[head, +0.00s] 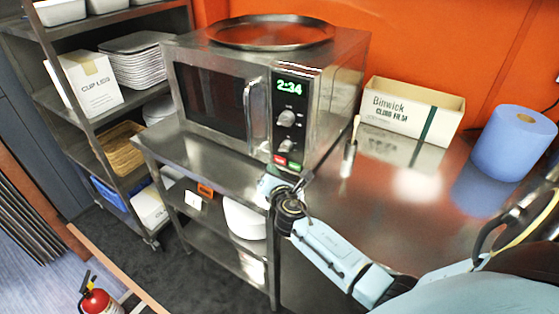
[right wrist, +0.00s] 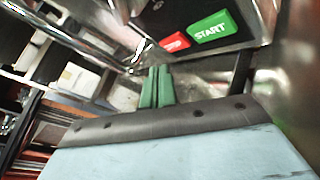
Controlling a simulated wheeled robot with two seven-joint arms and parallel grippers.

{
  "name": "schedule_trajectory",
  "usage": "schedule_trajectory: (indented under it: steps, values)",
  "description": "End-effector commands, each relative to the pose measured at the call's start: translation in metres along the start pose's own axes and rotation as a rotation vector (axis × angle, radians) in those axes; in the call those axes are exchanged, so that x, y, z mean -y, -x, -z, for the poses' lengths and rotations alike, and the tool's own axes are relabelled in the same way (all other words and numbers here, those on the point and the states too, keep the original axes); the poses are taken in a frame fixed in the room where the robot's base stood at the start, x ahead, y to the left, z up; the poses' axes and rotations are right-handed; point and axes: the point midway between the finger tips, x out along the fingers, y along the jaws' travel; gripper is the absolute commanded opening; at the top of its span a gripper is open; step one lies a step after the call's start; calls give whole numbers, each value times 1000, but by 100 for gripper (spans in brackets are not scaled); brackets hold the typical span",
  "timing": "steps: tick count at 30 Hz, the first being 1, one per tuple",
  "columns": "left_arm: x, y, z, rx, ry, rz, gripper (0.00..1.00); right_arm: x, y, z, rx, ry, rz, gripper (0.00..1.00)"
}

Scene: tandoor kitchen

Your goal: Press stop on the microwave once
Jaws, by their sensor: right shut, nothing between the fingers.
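The microwave (head: 215,97) stands on a steel counter, its door closed and its display reading 2:34. Its red stop button (head: 280,160) is at the bottom of the control panel, left of the green start button (head: 295,165). In the right wrist view the stop button (right wrist: 175,43) and start button (right wrist: 209,27) are close ahead. My right gripper (head: 272,177) is just below the panel. Its green fingers (right wrist: 157,76) are shut and empty, with tips below and slightly left of the stop button; a gap seems to remain. My left gripper is not in view.
A round tray (head: 270,32) lies on top of the microwave. A cling film box (head: 412,110), a blue paper roll (head: 513,143) and a brush-like tool (head: 350,150) stand on the counter to the right. A shelf rack with plates (head: 140,65) stands left.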

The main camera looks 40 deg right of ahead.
Motion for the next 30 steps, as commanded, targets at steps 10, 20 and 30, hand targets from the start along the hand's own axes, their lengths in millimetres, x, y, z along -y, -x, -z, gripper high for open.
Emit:
schedule_trajectory:
  steps: [10,20,30]
  values:
    - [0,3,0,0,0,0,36,-18,24,17,0,-1,0,0]
    - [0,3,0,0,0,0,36,-19,26,18,1,-1,0,0]
    - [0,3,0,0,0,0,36,-19,26,18,1,0,0,0]
